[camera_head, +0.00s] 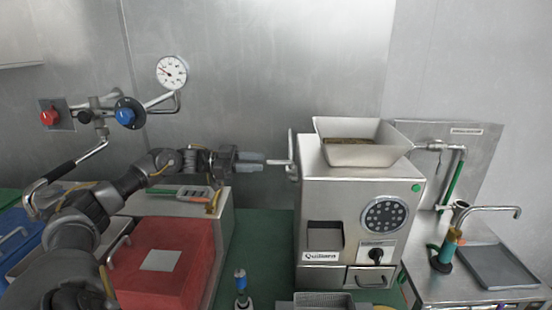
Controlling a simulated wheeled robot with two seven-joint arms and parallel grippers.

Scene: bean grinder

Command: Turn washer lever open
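My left gripper (262,162) is at the left side of the steel grinder (355,195), pointing right. Its fingers are at the outer end of a short pale rod (280,162) that meets an upright part (292,150) on the grinder's side. I cannot tell whether they are closed on the rod. Which part is the washer lever is not certain. At the right, a steel wash station has a pipe with a green handle (453,180), which no gripper touches. My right gripper does not show.
A white hopper (360,153) with beans tops the grinder. A red box (165,262) is below my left arm. Wall taps with red (48,118) and blue (125,116) knobs and a gauge (171,72) are at the left. A blue-topped item (241,282) stands at the bottom.

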